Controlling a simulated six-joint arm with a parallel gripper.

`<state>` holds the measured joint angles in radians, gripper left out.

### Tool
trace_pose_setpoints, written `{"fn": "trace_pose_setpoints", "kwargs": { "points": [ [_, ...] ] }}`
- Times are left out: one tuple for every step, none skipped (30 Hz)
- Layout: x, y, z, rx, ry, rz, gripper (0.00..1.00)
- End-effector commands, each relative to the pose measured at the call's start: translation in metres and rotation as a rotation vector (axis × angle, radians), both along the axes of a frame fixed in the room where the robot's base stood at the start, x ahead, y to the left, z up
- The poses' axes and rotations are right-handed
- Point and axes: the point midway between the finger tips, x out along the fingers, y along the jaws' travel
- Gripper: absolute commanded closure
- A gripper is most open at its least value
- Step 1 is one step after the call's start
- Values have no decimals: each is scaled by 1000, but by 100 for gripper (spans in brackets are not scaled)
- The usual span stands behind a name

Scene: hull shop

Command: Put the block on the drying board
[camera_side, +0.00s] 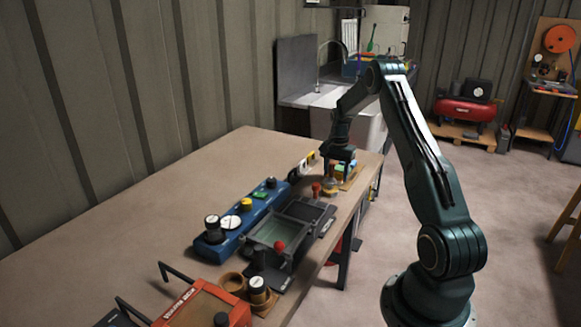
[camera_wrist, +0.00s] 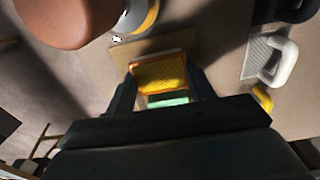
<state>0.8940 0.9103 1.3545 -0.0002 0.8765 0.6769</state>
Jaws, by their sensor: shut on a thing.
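My gripper (camera_side: 341,166) is low over the far right end of the bench, pointing down. In the wrist view its two fingers (camera_wrist: 161,88) stand on either side of a yellow-orange textured block (camera_wrist: 158,73), with a pale green piece (camera_wrist: 167,99) just below it in the picture. The gripper is shut on the block. A tan wooden board (camera_side: 351,182) lies under the gripper, and its edge shows beyond the block in the wrist view (camera_wrist: 135,50). I cannot tell whether the block touches the board.
A red-knobbed tool (camera_side: 317,190) stands close by on the near side. A blue rack (camera_side: 228,230), a grey open tray (camera_side: 272,232) and an orange box (camera_side: 195,308) line the bench (camera_side: 150,215). White-handled items (camera_side: 300,170) lie left of the gripper. The bench's left part is clear.

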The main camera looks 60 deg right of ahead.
Motion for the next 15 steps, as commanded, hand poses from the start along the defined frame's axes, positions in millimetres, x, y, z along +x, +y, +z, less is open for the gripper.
{"fn": "trace_pose_setpoints", "kwargs": {
  "points": [
    [0, 0, -1, 0, 0, 0, 67],
    [0, 0, -1, 0, 0, 0, 67],
    [0, 0, -2, 0, 0, 0, 67],
    [0, 0, -2, 0, 0, 0, 67],
    [0, 0, -2, 0, 0, 0, 67],
    [0, 0, -2, 0, 0, 0, 43],
    [0, 0, -2, 0, 0, 0, 37],
    [0, 0, -2, 0, 0, 0, 31],
    [0, 0, -2, 0, 0, 0, 23],
    [0, 0, -2, 0, 0, 0, 21],
    [0, 0, -2, 0, 0, 0, 21],
    [0, 0, -2, 0, 0, 0, 21],
    [0, 0, -2, 0, 0, 0, 21],
    [0, 0, -2, 0, 0, 0, 21],
    [0, 0, -2, 0, 0, 0, 21]
  ]
}}
